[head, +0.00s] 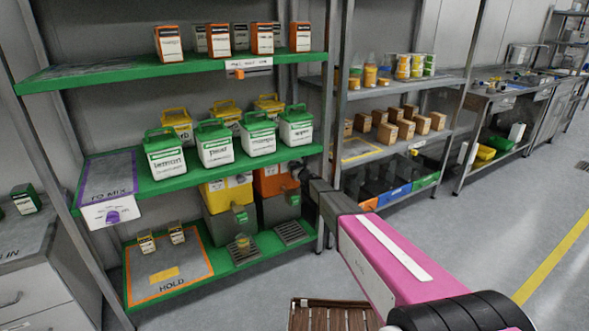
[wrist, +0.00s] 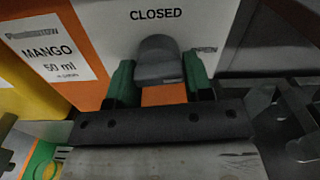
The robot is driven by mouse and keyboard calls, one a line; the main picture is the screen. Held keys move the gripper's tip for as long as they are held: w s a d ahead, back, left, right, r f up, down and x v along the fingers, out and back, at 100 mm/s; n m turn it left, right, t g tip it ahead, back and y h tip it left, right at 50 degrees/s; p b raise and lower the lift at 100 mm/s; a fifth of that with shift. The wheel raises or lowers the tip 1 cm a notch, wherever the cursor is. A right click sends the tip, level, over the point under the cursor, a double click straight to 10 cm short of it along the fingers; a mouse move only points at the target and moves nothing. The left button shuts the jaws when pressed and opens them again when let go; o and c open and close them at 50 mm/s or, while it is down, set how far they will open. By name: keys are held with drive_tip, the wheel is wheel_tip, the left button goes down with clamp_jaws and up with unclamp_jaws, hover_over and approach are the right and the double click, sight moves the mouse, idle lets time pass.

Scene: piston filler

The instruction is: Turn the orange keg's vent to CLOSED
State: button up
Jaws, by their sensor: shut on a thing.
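The orange keg (head: 268,181) stands on the low shelf under the green shelf, right of a yellow keg (head: 214,195). In the wrist view its front (wrist: 110,88) carries a MANGO 50 ml label, the word CLOSED at the top and OPEN at the right. The grey vent knob (wrist: 157,58) stands roughly upright, its rounded upper end just below CLOSED. My gripper (wrist: 157,82) is shut on the knob, one green finger on each side. In the head view my gripper (head: 299,171) is at the keg's upper front and hides the knob.
Green-lidded tubs (head: 215,143) stand on the shelf above the kegs. A steel upright (head: 335,130) is close to the right of my gripper. A yellow cup (head: 243,241) stands on a drip grate below. The floor in front is mostly clear.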

drive_tip(key=n, duration=0.4)
drive_tip(key=shift+d, duration=0.1)
drive_tip(key=n, duration=0.4)
drive_tip(key=shift+r+n, duration=0.1)
drive_tip(key=shift+n, duration=0.3)
drive_tip(key=n, duration=0.3)
drive_tip(key=shift+w+d+n, duration=0.1)
drive_tip(key=shift+n, duration=0.2)
drive_tip(key=shift+r+n, duration=0.1)
drive_tip(key=shift+n, duration=1.9)
drive_tip(key=o, duration=0.9)
